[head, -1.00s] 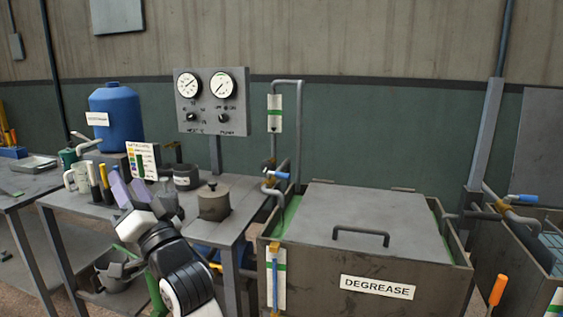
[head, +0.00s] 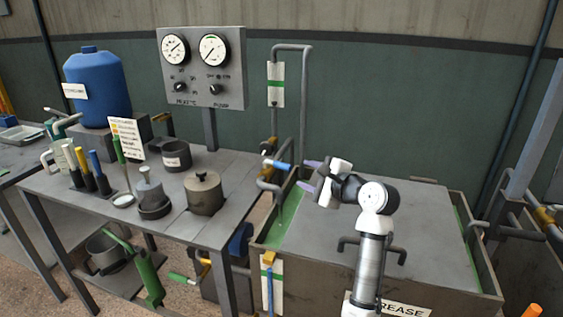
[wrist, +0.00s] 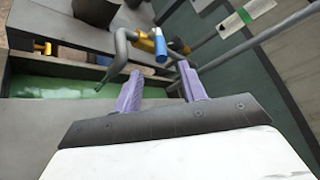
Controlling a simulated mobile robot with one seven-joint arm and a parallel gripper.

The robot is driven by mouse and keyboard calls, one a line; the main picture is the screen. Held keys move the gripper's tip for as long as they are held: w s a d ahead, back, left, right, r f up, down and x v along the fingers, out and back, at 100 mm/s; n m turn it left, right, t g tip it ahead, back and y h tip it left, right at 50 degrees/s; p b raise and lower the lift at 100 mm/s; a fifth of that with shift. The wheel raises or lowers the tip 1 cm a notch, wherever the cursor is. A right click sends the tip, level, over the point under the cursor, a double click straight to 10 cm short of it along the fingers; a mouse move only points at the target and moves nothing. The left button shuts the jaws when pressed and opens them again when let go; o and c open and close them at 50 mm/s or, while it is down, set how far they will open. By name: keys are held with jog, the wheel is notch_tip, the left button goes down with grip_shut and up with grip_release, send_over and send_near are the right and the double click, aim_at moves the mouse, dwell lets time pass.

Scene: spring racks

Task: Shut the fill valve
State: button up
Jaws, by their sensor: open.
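A blue-handled valve (head: 278,165) with a brass body sits on the grey pipe at the left rear corner of the DEGREASE tank (head: 300,281). I take it for the fill valve. In the head view its handle points right toward my gripper. In the wrist view the blue handle (wrist: 160,47) shows just beyond the fingertips, beside the bent spout. My gripper (head: 307,175) is open and empty, its purple fingers facing the valve with a small gap to the handle. In the wrist view the two fingers (wrist: 160,74) are spread apart.
The tank has a grey lid (head: 420,225) with a handle; green liquid shows at its edge. A vertical grey pipe (head: 304,110) stands behind the valve. To the left a bench (head: 120,210) carries pots and tools, with a gauge panel (head: 230,92) behind. A green-handled object (head: 148,278) hangs low in front.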

aim_at(287, 168)
jog(key=p+x, duration=0.2)
jog(key=x, duration=1)
jog(key=shift+p, duration=0.3)
grip_shut()
